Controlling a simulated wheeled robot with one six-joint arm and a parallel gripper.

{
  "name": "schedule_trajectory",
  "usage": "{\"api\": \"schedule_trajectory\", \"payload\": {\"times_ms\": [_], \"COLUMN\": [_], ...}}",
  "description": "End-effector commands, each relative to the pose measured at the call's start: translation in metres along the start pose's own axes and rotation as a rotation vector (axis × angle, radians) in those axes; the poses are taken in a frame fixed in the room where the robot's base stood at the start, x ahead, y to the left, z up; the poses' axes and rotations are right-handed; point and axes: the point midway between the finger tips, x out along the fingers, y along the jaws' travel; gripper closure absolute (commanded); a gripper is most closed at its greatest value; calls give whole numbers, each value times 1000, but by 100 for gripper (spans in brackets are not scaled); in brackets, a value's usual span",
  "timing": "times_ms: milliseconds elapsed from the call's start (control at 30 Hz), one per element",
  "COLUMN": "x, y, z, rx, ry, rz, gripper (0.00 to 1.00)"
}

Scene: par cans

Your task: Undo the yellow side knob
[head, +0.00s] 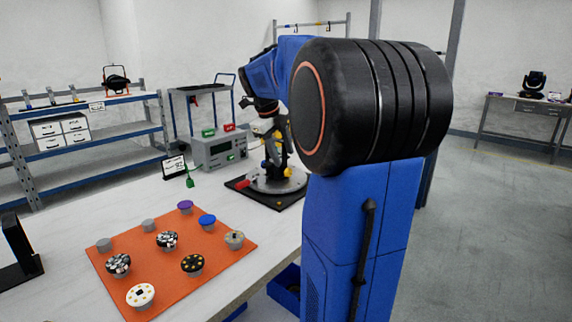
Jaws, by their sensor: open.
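My blue and black arm crosses the middle of the head view. Its gripper (270,128) is small and dark, pointing down just over a fixture at the back right of the table; it looks open. The fixture has a round grey plate (272,184) on a black square base (262,194), with a dark upright part in the middle. A red piece sticks out at left. I cannot tell whether gripper and knob touch.
An orange mat (207,267) with several round knob-like pieces lies on the white table. A grey instrument box (220,150) stands behind, left of the fixture, with a green tag (189,178) and a small sign (174,166) nearby. Shelves (90,145) stand at the back left.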

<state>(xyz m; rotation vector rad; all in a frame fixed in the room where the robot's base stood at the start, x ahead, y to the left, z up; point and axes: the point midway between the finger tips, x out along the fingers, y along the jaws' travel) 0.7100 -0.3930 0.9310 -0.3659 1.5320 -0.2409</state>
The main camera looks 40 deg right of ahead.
Motion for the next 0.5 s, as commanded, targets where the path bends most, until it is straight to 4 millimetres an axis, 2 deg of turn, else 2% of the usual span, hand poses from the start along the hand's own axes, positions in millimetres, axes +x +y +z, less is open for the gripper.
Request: {"api": "schedule_trajectory", "payload": {"times_ms": [33, 300, 500], "x": [-11, -63, -89], "y": [0, 0, 0], "z": [0, 1, 0], "rx": [0, 0, -1], "ry": [-2, -2, 0], "rz": [-1, -1, 0], "gripper": [57, 57, 57]}}
